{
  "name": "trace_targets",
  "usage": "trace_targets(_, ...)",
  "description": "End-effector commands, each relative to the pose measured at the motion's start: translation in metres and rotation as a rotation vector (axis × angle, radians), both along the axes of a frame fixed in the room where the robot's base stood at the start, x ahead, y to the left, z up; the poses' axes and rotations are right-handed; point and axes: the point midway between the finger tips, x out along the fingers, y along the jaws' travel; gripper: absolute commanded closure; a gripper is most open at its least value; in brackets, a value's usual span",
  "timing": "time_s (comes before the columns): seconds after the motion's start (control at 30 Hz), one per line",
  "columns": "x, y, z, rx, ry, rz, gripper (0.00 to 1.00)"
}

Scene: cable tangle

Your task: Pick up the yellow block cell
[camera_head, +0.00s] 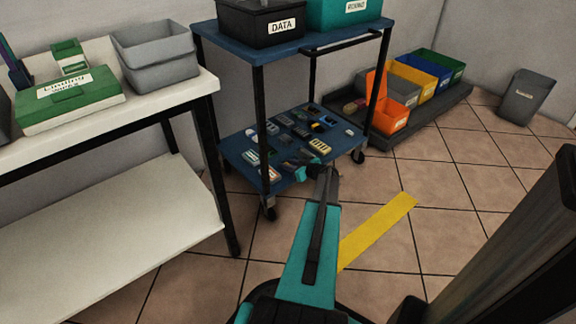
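A small yellowish block (320,146) with dark marks lies on the blue lower shelf of the cart (238,150), near the shelf's front right part. It looks like the yellow block cell, but it is too small to be sure. My teal and dark gripper (313,170) reaches from below to the front edge of that shelf. Its tip appears just below the yellowish block in the picture, and I cannot tell the gap in depth. The fingers are small and seen from behind, so their opening does not show clearly.
Several small parts lie close around the block. The cart's upper shelf (290,50) hangs above, with black legs at the corners. A white table (150,100) stands left. Coloured bins (405,90) on a dark pallet stand right. A yellow stripe (378,230) crosses the open tiled floor.

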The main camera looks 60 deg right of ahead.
Motion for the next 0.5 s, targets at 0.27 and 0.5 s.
trace_targets(0.27,0.0003,0.0003,-0.0001,0.0,0.0,0.001,1.0)
trace_targets(0.5,0.0005,0.0005,0.0034,0.0,0.0,0.001,1.0)
